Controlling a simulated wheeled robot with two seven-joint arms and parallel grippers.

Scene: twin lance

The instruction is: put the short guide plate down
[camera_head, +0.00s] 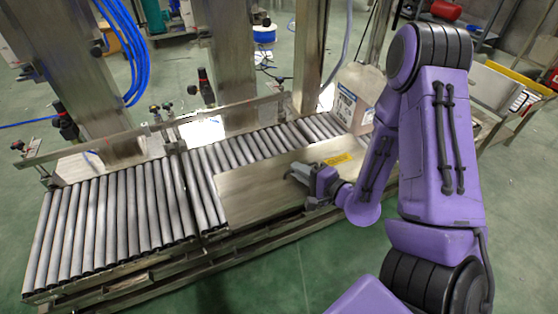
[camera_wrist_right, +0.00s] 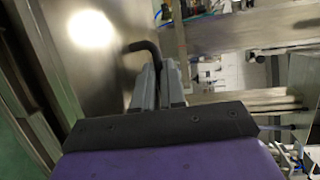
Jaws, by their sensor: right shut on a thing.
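The short guide plate, a flat bare-metal plate (camera_head: 250,188), lies level along the front of the roller conveyor and covers part of the rollers. A yellow label shows near its right end. I cannot tell if it rests on the conveyor or hangs just above it. My right gripper (camera_head: 296,176) is over the plate. In the right wrist view its fingers (camera_wrist_right: 157,75) are shut on a black bent handle (camera_wrist_right: 146,48), with the shiny plate (camera_wrist_right: 75,55) beside it. The handle is hidden in the head view. My left gripper is not in view.
Bare rollers (camera_head: 115,215) run left of the plate. A large jug with a label (camera_head: 352,98) stands at the conveyor's right end. Steel posts (camera_head: 228,65) and a rail (camera_head: 225,107) stand along the back. Green floor is free in front.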

